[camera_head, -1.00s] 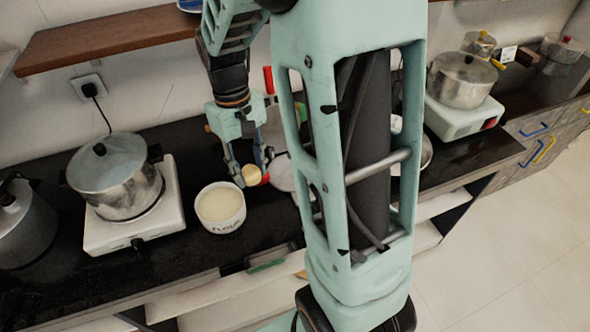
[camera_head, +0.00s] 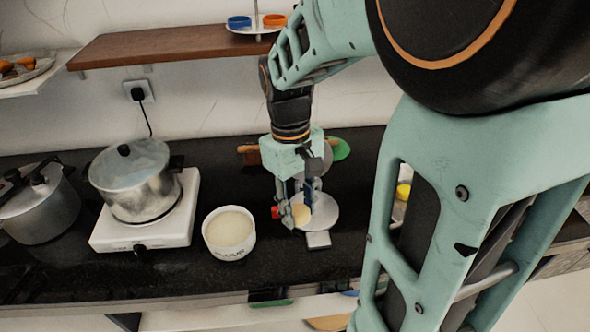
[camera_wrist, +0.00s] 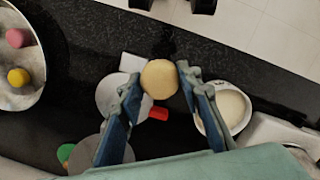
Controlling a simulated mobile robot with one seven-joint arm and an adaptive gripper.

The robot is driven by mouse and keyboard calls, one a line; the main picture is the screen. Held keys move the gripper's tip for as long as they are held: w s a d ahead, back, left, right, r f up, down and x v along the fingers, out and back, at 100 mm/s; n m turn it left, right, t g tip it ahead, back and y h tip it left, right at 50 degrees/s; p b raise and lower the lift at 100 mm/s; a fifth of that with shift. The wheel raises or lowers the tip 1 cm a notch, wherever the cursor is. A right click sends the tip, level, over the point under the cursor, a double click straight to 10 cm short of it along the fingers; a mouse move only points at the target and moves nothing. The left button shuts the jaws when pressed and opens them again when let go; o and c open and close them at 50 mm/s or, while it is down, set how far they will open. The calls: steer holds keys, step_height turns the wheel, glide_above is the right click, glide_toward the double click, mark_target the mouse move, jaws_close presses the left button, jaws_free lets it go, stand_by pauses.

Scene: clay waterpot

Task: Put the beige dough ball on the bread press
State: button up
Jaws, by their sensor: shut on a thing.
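The beige dough ball (camera_head: 301,215) is held between the fingertips of my gripper (camera_head: 296,212). In the wrist view the ball (camera_wrist: 159,79) sits between the two fingers (camera_wrist: 159,82), which are shut on it. The bread press (camera_head: 325,207) is a grey round plate with a pale tab at its front, on the black counter. In the wrist view the press plate (camera_wrist: 108,97) lies partly behind the left finger. In the head view the ball overlaps the plate's left part. It appears above the press; the exact height gap cannot be told.
A white bowl (camera_head: 229,249) with cream contents stands left of the press. Further left, a pot (camera_head: 137,185) sits on a white stove (camera_head: 112,238). A red object (camera_wrist: 158,113) is near my fingers. A tray (camera_wrist: 31,100) holds pink and yellow balls.

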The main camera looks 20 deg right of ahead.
steer(key=shift+w+d+f, duration=0.15)
steer(key=shift+d, duration=0.15)
steer(key=w+d+f, duration=0.2)
steer(key=w+f, duration=0.1)
steer(key=w+d+f, duration=0.2)
steer(key=w+f, duration=0.1)
steer(key=w, duration=0.1)
steer(key=w+d+f, duration=0.3)
steer(key=shift+w, duration=0.35)
steer(key=shift+w+d+f, duration=0.15)
steer(key=shift+f, duration=0.1)
steer(key=shift+w+f, duration=0.1)
steer(key=shift+f, duration=1.5)
steer(key=shift+f, duration=0.2)
steer(key=o, duration=1)
